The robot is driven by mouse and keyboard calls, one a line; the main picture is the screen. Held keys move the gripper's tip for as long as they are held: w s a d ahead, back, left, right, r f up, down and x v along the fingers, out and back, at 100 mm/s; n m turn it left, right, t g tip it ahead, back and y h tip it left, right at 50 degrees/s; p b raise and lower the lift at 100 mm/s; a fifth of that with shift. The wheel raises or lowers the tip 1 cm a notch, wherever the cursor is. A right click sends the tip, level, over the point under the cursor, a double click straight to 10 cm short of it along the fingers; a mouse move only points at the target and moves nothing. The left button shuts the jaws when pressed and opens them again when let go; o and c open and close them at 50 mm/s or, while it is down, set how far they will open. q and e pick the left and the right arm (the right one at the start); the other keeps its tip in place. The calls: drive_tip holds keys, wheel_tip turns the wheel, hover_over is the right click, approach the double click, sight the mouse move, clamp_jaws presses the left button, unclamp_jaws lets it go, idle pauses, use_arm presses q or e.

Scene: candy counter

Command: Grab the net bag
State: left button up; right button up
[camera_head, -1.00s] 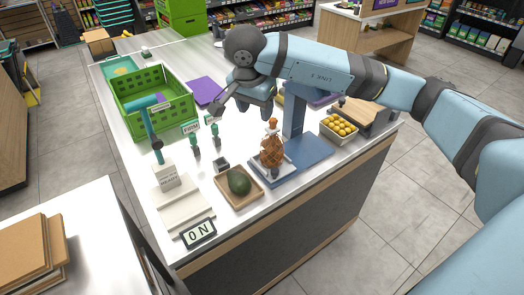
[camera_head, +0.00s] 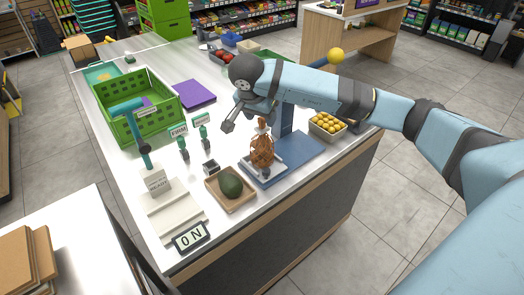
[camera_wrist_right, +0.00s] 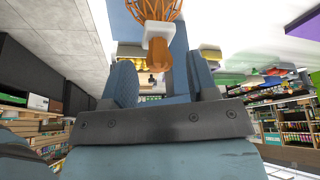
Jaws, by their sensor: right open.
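The net bag (camera_head: 262,152) is an orange-brown mesh bag with a gathered top. It stands upright on a small tray on the blue scale (camera_head: 300,155). My right gripper (camera_head: 246,122) is open and empty beside the bag's top, partly overlapping it in the head view. In the right wrist view, the bag's orange mesh (camera_wrist_right: 155,10), a white tag and an orange tuft show between the spread fingers (camera_wrist_right: 162,82). I cannot tell whether the fingers touch it. My left gripper is not in view.
An avocado sits on a wooden tray (camera_head: 212,191) just left of the bag. A box of yellow fruit (camera_head: 327,124) stands right of the scale's post.

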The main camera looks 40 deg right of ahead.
sight(263, 123)
drive_tip(key=x, duration=0.3)
drive_tip(key=shift+d+f, duration=0.15)
drive_tip(key=shift+f, duration=0.2)
clamp_jaws()
drive_tip(key=shift+r, duration=0.1)
